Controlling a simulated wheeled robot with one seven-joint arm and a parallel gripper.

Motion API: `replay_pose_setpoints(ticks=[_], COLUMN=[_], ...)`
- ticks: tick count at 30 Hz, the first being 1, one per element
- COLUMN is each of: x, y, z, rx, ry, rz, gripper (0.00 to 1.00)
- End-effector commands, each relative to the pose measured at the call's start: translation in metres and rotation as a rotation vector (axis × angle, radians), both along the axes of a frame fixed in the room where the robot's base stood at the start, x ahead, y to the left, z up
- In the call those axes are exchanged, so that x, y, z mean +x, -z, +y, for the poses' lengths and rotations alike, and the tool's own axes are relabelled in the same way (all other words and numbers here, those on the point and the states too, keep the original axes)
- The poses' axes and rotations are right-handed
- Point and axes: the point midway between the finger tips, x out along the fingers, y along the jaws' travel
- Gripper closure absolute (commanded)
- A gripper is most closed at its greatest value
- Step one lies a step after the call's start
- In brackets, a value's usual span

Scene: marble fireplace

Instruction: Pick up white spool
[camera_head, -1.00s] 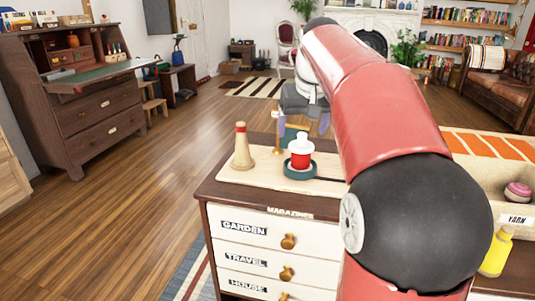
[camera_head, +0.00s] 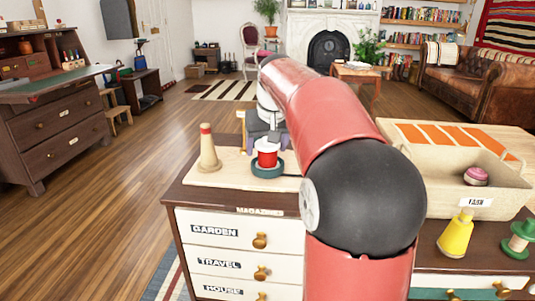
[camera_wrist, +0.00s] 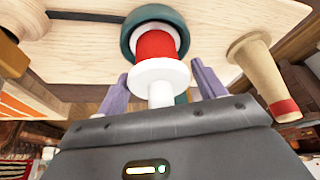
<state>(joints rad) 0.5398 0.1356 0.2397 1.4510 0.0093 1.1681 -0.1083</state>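The white spool (camera_head: 267,146) stands upright, wound with red thread, in a dark green ring (camera_head: 268,169) on a pale wooden board. In the wrist view the spool (camera_wrist: 160,72) shows its white end flange and narrow white peg pointing towards my gripper (camera_wrist: 163,82). The purple fingers are apart, one on each side of the spool's near end, with visible gaps. Nothing is held.
A wooden cone with a red tip (camera_head: 208,150) stands close left of the spool. The board (camera_head: 235,177) lies on a drawer cabinet (camera_head: 190,200).

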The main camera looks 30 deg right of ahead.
Motion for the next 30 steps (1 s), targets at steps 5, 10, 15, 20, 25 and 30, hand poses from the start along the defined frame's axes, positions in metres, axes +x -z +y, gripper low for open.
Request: replay_pose_setpoints(ticks=[5, 10, 15, 20, 25, 30], x=[0.0, 0.0, 0.0, 0.0, 0.001, 0.001], y=[0.0, 0.0, -0.001, -0.008, -0.033, -0.085], z=[0.0, 0.0, 0.0, 0.0, 0.0, 0.0], rx=[0.0, 0.0, 0.0, 0.0, -0.001, -0.002], ry=[0.0, 0.0, 0.0, 0.0, -0.001, -0.001], rz=[0.0, 0.0, -0.001, -0.001, -0.004, -0.006], gripper=[0.55, 0.7, 0.7, 0.7, 0.7, 0.7])
